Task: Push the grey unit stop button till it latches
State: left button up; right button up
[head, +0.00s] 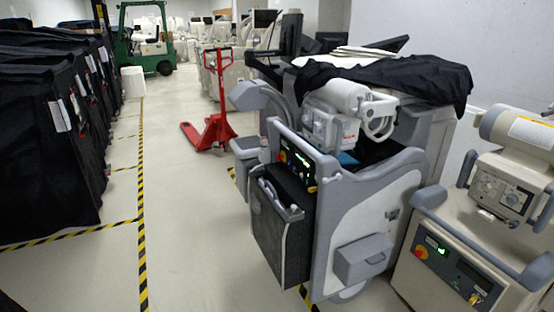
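The grey unit (345,215) is a wheeled cart with white and grey panels, right of centre in the head view. Its small dark control panel (297,164) faces the left and has a lit green display. Tiny yellow and red spots show on this panel, but I cannot tell which is the stop button or whether it is pressed. Neither of my grippers is in view.
A beige unit (455,255) with a red button (420,252) stands at the right. A red pallet jack (214,120) and green forklift (146,40) are farther back. Black covered carts (45,150) line the left. The floor aisle (195,215) is clear.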

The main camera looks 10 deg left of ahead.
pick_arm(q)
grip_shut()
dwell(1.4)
